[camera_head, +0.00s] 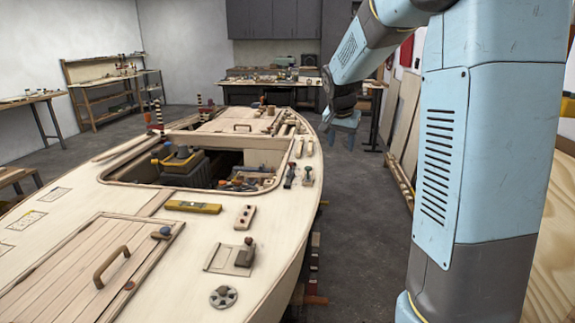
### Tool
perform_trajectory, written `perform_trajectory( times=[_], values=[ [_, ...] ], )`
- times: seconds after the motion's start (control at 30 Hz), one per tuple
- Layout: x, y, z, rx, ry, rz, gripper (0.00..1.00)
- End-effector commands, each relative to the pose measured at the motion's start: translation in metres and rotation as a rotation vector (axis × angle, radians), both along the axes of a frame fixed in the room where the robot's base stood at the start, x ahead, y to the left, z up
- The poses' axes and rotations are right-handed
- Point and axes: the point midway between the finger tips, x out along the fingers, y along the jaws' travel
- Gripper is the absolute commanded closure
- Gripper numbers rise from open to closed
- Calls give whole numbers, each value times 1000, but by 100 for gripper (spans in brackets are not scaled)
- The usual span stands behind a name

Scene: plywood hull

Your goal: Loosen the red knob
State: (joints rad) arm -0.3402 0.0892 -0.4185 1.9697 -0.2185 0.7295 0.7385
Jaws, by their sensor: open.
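My gripper (342,142) hangs in the air to the right of the plywood hull (268,215), over the grey floor. Its fingers point down and are apart, with nothing between them. I cannot tell for certain which part is the red knob. A small panel with reddish dots (244,216) lies on the deck near the middle. Two small levers or knobs stand by the opening's right edge: a dark one (290,175) and one with a reddish part (308,175). A tiny reddish spot (130,285) is on the hatch's right edge. My gripper is apart from all of these.
The hull's open well (222,165) holds a dark engine-like block with yellow parts. A yellow level (193,206), a latch block (246,254) and a round grey handwheel (223,296) are on the deck. Workbenches (270,80) line the back. Boards (405,115) lean at the right.

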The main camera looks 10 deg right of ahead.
Motion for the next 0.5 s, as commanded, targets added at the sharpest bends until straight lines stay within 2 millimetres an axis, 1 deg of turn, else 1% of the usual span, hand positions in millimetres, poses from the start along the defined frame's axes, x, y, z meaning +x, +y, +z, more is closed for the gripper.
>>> perform_trajectory(
  times=[0.03,0.1,0.33,0.5],
  values=[
    [16,0,-8,-16,1,-22,46],
    [35,-1,-18,-36,-3,-56,46],
    [96,-1,-49,-116,-36,-151,46],
    [139,5,-72,-186,-76,-205,46]
  ],
)
